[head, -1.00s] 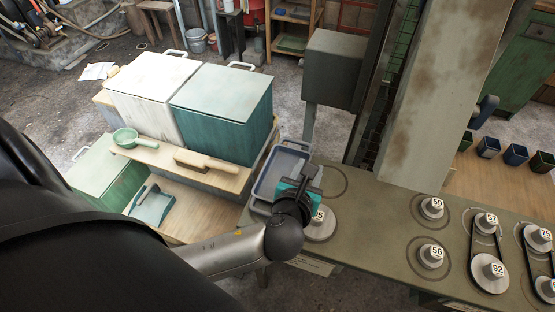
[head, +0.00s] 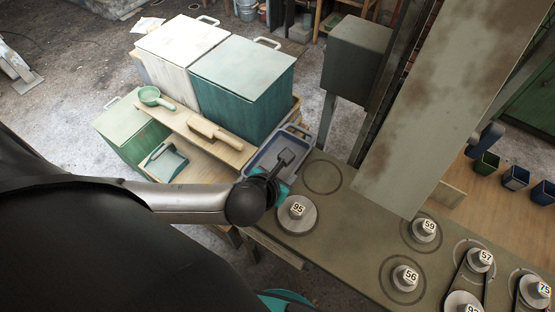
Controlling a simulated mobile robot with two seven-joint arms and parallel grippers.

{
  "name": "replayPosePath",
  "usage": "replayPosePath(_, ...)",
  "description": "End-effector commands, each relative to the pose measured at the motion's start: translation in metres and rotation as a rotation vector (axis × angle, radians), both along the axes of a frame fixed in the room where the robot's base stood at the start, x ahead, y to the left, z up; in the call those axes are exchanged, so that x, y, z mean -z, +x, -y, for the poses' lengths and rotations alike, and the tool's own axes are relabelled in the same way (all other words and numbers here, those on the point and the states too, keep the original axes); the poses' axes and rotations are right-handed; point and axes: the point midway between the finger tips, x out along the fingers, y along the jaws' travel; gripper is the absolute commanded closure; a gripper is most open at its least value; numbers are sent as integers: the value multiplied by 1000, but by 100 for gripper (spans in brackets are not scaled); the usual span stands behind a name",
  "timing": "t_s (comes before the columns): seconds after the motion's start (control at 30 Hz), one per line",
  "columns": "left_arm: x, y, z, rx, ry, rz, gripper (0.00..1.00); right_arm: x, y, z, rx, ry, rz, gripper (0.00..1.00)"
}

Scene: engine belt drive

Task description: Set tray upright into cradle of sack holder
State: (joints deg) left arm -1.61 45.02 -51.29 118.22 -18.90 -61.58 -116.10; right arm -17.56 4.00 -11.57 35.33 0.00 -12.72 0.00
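A blue-grey tray (head: 266,160) with raised rims and a handle at its far end sits between the bins and the left end of the green-grey bench. My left gripper (head: 286,157) is over the tray, its dark fingers pointing away from me across the tray's inside. I cannot tell whether the fingers touch the tray or whether they are open or shut. The gripper and wrist hide the tray's near part. No sack holder or cradle can be made out. My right gripper is not in view.
The bench (head: 340,235) carries numbered pulleys, with pulley 95 (head: 297,212) nearest the tray. A white bin (head: 182,48) and a teal bin (head: 243,80) stand behind a wooden shelf with a green scoop (head: 155,97) and a brush (head: 214,134).

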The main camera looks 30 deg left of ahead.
Motion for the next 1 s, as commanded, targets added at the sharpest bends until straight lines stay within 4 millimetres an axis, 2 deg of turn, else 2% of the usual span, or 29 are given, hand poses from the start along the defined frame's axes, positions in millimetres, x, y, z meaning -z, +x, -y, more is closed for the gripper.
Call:
replayPosePath(0.1, 12, 12, 0, -1, 0, 2, 61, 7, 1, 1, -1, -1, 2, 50)
replayPosePath(0.37, 24, 25, 1, -2, -2, 2, 61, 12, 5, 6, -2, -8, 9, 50)
replayPosePath(0.6, 48, 50, 3, -1, 0, 1, 61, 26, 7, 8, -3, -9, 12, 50)
replayPosePath(0.97, 52, 55, 2, 0, 0, 1, 61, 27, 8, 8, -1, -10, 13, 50)
replayPosePath(1.0, 52, 55, 2, 0, 0, 1, 66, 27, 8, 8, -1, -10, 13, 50)
